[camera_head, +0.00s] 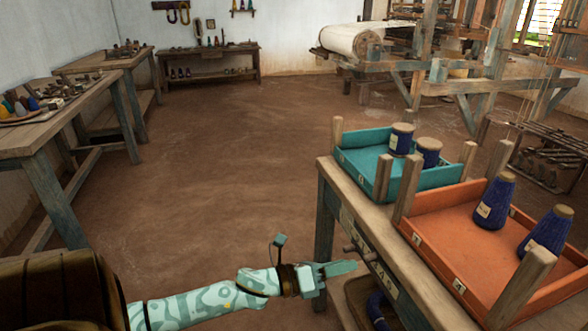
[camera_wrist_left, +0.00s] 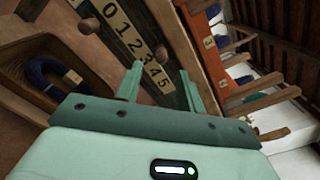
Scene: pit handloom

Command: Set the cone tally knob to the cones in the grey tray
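One round wooden knob (camera_wrist_left: 162,53) shows close to the plate, between my spread left fingers (camera_wrist_left: 160,83) as seen from the wrist. Another knob (camera_wrist_left: 88,26) shows on the plate's other side. I cannot tell which one is the tally knob or its exact setting. In the head view my left gripper (camera_head: 343,268) is at the bench front by the plate (camera_head: 386,282). It looks open and empty. No grey tray shows. My right gripper is out of view.
On the bench a teal tray (camera_head: 366,165) and an orange tray (camera_head: 434,252) each hold two blue cones, between upright wooden posts. A wooden bin (camera_wrist_left: 22,85) with a blue item is below the plate. The floor left of the bench is clear.

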